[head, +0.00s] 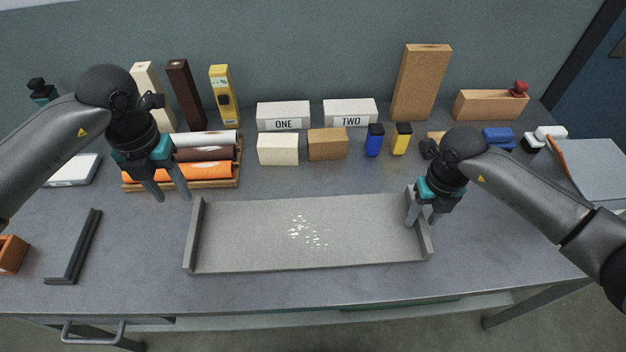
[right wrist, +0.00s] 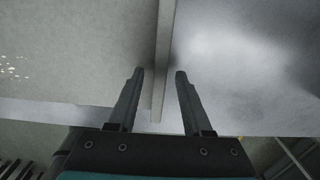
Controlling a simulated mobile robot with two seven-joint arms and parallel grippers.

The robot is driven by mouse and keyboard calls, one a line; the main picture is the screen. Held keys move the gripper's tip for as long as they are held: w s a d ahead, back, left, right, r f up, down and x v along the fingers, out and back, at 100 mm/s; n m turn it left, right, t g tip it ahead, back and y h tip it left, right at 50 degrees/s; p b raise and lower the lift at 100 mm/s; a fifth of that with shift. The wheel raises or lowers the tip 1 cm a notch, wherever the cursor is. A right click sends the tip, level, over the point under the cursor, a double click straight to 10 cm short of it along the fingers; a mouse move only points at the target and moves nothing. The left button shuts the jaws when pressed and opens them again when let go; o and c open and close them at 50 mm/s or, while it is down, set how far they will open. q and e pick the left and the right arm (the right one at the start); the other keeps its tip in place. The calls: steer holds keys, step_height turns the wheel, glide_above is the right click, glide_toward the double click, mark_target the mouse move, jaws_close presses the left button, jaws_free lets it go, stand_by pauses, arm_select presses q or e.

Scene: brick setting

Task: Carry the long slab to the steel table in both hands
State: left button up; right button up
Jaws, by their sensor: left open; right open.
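The long slab (head: 350,240) is a grey, flat piece with a raised lip at each end and pale specks in its middle. It lies on the grey table (head: 140,270), near the front edge. My left gripper (head: 172,196) is open and empty, up and left of the slab's left lip (head: 193,238). My right gripper (head: 422,222) is open at the slab's right lip. In the right wrist view, the lip (right wrist: 163,50) runs between the open fingers (right wrist: 159,73), with a gap on both sides. I cannot tell whether this table is the steel one.
Behind the slab stand cream (head: 278,149) and brown (head: 327,144) blocks, blue (head: 374,140) and yellow (head: 401,139) bottles, and boxes marked ONE (head: 284,115) and TWO (head: 349,111). A rack of rolls (head: 205,170) sits near my left gripper. A dark angled bar (head: 76,245) lies left.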

step_height(320, 180, up, 12)
stand_by(0.5)
steer(key=shift+s, duration=0.1)
stand_by(0.4)
